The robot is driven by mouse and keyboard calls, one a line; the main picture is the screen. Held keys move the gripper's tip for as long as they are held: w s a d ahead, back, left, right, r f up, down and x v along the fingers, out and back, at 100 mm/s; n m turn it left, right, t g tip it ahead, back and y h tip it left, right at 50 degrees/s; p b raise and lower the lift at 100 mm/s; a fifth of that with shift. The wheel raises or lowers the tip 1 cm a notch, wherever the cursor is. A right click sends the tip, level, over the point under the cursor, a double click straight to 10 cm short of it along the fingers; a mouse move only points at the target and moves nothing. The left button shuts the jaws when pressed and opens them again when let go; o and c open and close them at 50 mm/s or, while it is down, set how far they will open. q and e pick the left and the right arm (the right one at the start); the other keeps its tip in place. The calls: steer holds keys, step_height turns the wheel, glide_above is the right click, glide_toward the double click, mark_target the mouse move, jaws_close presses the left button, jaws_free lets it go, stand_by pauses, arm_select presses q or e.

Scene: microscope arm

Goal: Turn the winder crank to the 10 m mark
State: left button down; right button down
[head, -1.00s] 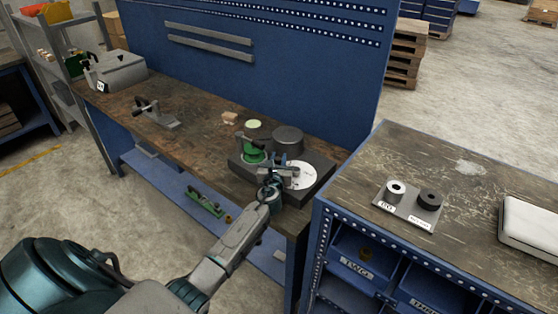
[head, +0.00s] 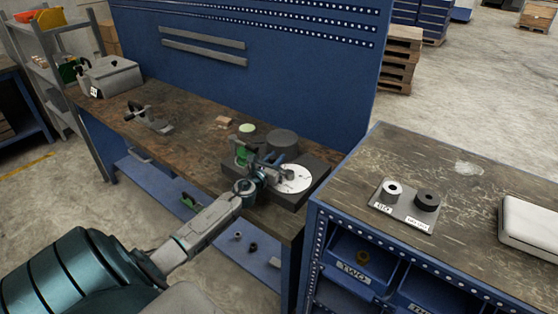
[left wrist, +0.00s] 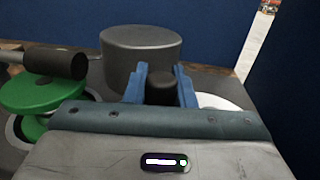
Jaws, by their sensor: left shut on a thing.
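The winder sits on a dark base plate (head: 316,166) on the wooden bench. It has a white marked dial (head: 297,179) and a green reel (head: 241,156); the reel also shows in the left wrist view (left wrist: 40,97) with a black handle above it. My left gripper (head: 266,169) is at the dial's left side. In the left wrist view, its blue fingers (left wrist: 161,80) are shut on a black upright knob (left wrist: 161,90), which looks like the crank's grip. The dial's left part is hidden by the gripper, and its figures are too small to read. My right gripper is out of view.
A dark grey drum (head: 283,141) stands behind the gripper, close to it. A blue back panel (head: 270,85) rises behind the bench. A metal clamp-like tool (head: 150,118) lies further left. A blue cabinet (head: 400,150) with two rings on a plate stands at the right.

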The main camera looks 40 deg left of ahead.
arm_select(q)
steer(key=shift+f, duration=0.1)
steer(key=c, duration=1.2)
jaws_free()
steer(key=shift+c, duration=0.2)
steer(key=shift+s, duration=0.3)
steer(key=b+v, duration=0.2)
steer(key=v, duration=0.8)
steer(key=shift+d, duration=0.1)
steer(key=shift+c, duration=0.2)
